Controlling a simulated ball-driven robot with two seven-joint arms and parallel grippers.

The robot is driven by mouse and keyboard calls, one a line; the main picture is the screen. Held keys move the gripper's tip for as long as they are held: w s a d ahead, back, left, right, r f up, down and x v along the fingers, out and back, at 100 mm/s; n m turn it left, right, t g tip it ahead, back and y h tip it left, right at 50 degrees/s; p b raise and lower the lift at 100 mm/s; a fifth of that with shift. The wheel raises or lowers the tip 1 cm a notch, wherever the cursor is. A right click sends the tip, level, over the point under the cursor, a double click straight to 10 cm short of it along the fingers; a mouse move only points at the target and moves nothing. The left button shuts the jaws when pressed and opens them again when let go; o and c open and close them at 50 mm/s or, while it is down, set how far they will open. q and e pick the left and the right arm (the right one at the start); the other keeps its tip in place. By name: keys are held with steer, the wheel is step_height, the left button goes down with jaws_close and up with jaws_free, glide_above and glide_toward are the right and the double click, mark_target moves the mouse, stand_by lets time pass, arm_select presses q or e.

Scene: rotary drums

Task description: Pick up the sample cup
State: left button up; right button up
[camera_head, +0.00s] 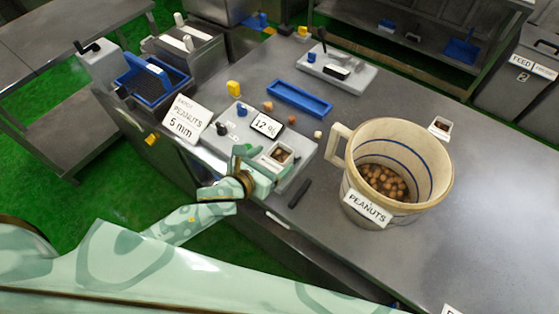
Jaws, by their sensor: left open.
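A small square white cup (278,155) with brown contents stands on the grey plate of a moisture meter (238,133), whose display reads about 12 %. It looks like the sample cup. My left gripper (258,165) is open, with its fingers close beside the cup's near left side. I cannot tell whether they touch it. A similar small white cup (441,127) with dark contents stands on the table behind the bucket. My right gripper is not in view.
A large cream bucket labelled PEANUTS (366,207) holds several peanuts to the right. A dark bar (299,193) lies near the table edge. The table's right side is clear.

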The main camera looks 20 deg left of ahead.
mark_target(286, 150)
arm_select(q)
steer(key=b+x, duration=0.1)
steer(key=x, duration=0.4)
steer(key=shift+s+a+f, duration=0.1)
steer(key=shift+f, duration=0.1)
steer(key=c, duration=1)
steer(key=shift+r, duration=0.1)
